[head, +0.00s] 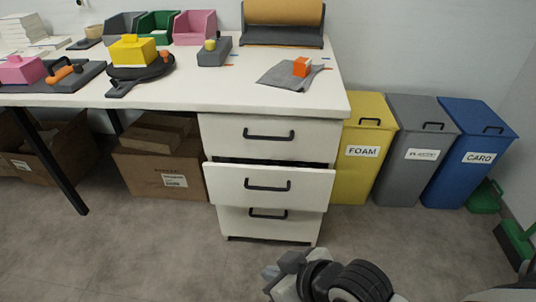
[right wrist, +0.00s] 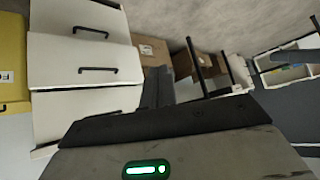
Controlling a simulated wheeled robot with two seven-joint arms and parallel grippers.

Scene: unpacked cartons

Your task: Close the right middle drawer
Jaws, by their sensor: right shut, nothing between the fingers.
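The right middle drawer (head: 232,186) is the middle one of three white drawers under the right end of the table. It stands partly pulled out, with a dark gap above its front and its black bar handle facing me. The top drawer (head: 220,132) and bottom drawer (head: 240,225) look shut. My right gripper (head: 272,276) is low in front of the drawers, apart from them, shut and empty. In the right wrist view, which looks upside down, the gripper's dark fingers (right wrist: 158,88) show beside the middle drawer's front (right wrist: 55,62). My left gripper is not in view.
Yellow (head: 362,150), grey (head: 412,155) and blue (head: 470,155) bins stand right of the drawers. Cardboard cartons (head: 160,175) lie under the white table (head: 210,92) on the left. The floor before the drawers is clear apart from my arm.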

